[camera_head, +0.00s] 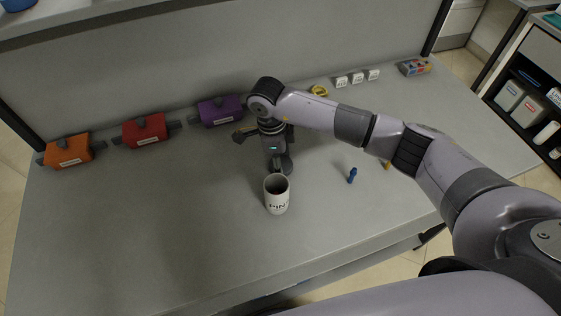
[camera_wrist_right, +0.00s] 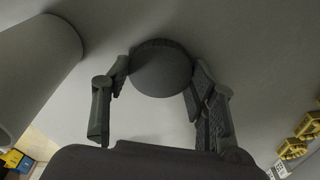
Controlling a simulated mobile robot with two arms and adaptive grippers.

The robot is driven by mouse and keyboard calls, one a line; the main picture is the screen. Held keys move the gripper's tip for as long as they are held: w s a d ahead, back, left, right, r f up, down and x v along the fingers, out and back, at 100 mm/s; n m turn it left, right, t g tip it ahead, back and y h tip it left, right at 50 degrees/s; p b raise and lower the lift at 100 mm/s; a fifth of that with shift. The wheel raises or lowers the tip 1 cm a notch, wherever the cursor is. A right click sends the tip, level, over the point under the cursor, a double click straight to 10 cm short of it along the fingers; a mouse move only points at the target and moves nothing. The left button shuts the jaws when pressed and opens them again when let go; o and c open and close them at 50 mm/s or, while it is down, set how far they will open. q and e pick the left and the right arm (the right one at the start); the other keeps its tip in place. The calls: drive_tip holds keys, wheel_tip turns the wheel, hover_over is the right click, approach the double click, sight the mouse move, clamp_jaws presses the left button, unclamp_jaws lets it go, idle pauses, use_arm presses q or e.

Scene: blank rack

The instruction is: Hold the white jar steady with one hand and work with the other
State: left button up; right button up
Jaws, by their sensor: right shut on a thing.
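My right gripper (camera_head: 281,161) is just behind the jar. It is shut on a dark round lid-like thing (camera_wrist_right: 160,70), held between its two fingers beside the jar and apart from it. I cannot tell whether this thing touches the table. My left gripper is not in view, and no hand holds the jar.
Orange (camera_head: 68,151), red (camera_head: 145,130) and purple (camera_head: 219,110) boxes line the table's back left. A yellow item (camera_head: 319,91), small white blocks (camera_head: 357,78) and a colourful box (camera_head: 415,67) stand at the back right. A small blue object (camera_head: 352,175) stands right of the jar. The front left is clear.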

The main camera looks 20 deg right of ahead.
drive_tip(key=shift+r, duration=0.15)
use_arm(q)
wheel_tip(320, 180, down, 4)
drive_tip(key=b, duration=0.4)
use_arm(e)
wheel_tip(320, 180, up, 20)
drive_tip(key=s+d+f+n+t, duration=0.1)
drive_tip(key=s+n, duration=0.4)
drive_tip(key=n, duration=0.6)
drive_tip(key=s+d+f+n+t+y, duration=0.1)
drive_tip(key=s+d+f+n, duration=0.2)
drive_tip(key=n, duration=0.8)
drive_tip(key=shift+s+f, duration=0.15)
drive_tip(key=shift+s, duration=0.8)
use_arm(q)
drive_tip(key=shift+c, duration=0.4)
